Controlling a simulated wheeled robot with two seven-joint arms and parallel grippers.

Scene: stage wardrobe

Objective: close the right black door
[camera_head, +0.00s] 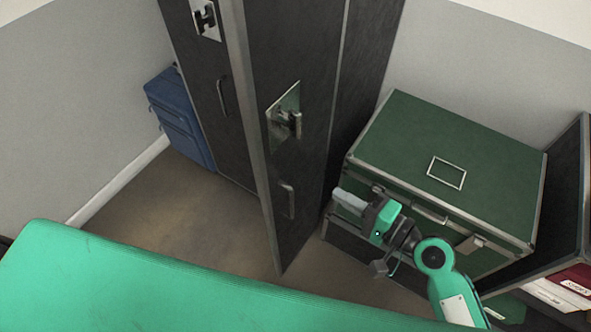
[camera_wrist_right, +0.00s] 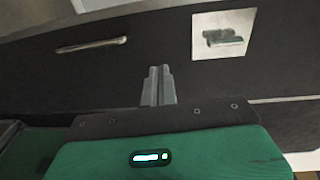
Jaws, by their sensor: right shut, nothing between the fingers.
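The right black door (camera_head: 300,60) stands open in the head view, swung out from the wardrobe with its outer face turned to the right. It carries a bar handle (camera_head: 287,199) and a metal latch plate (camera_head: 284,115). My right gripper (camera_head: 340,200) is to the right of this face, at about handle height, its fingers pointing at the door. In the right wrist view its shut, empty fingers (camera_wrist_right: 158,86) are in front of the dark door panel (camera_wrist_right: 150,75), between the handle (camera_wrist_right: 92,46) and the latch plate (camera_wrist_right: 220,37). Whether they touch it is unclear. My left gripper is out of view.
The left black door (camera_head: 205,85) appears closed. A green trunk (camera_head: 450,150) stands close to the right, beside my right arm. An open dark case (camera_head: 575,210) is at the far right. A blue suitcase (camera_head: 180,115) stands by the left wall. Floor (camera_head: 190,215) left of the door is clear.

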